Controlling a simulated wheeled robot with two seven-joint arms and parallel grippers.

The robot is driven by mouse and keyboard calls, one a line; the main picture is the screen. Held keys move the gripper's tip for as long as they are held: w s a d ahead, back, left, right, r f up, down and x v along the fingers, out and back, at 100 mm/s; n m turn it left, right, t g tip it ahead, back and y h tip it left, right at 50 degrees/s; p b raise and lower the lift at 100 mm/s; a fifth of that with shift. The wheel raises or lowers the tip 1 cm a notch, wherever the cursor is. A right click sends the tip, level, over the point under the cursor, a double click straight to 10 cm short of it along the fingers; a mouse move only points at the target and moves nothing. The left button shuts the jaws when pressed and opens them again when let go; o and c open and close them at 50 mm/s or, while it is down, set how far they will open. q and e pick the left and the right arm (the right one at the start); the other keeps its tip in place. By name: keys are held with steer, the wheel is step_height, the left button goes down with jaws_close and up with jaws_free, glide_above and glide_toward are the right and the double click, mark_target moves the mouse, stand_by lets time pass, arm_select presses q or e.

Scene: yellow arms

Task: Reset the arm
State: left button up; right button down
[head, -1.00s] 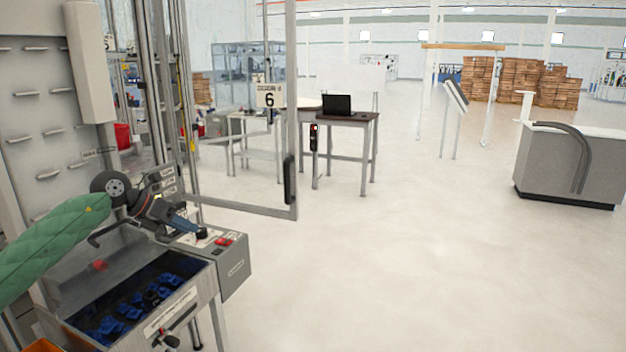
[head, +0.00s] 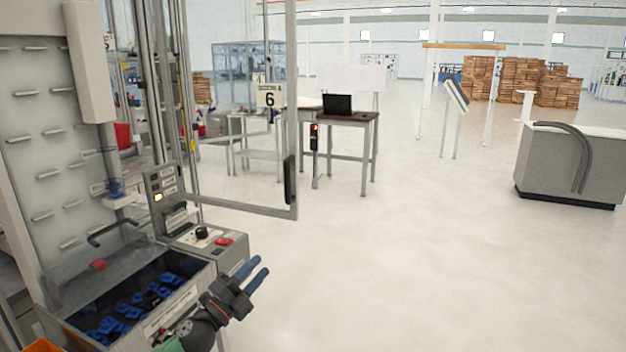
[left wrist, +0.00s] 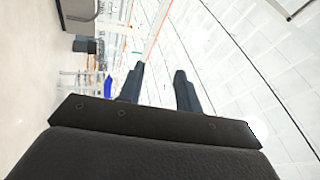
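My left gripper (head: 257,275) is low in the head view, in front of the machine's right front corner. Its two blue fingers point up and to the right over the floor. The left wrist view shows both fingers (left wrist: 160,88) parallel with a gap between them and nothing in the gap. Most of my left arm is below the picture; only a bit of its green sleeve shows at the bottom edge. My right gripper is in neither view.
A bin of blue parts (head: 130,312) sits at the machine's front, beside a control box with a red button (head: 224,241). A table with a laptop (head: 337,104) stands farther back. A grey counter (head: 567,168) stands at right. The middle floor is clear.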

arm_select(q)
steer(key=s+a+f+n+g+y, duration=0.2)
steer(key=s+f+n+y, duration=0.55)
steer(key=f+n, duration=0.35)
steer(key=s+a+f+n+g+y, duration=0.25)
steer(key=s+f+n+y, duration=0.55)
steer(key=f, duration=0.6)
steer(key=s+d+f+n+g+h, duration=0.1)
steer(key=s+f+g, duration=0.2)
steer(key=s, duration=0.6)
steer(key=s+d+f+n+g+h, duration=0.1)
steer(key=s+f+g, duration=0.2)
steer(key=s, duration=0.6)
steer(key=s+d+f+n+g+h, duration=0.1)
steer(key=s+f+g, duration=0.3)
steer(key=s, duration=0.5)
steer(key=shift+s+d+n+g, duration=0.35)
steer(key=shift+d+n, duration=0.1)
steer(key=shift+n, duration=0.05)
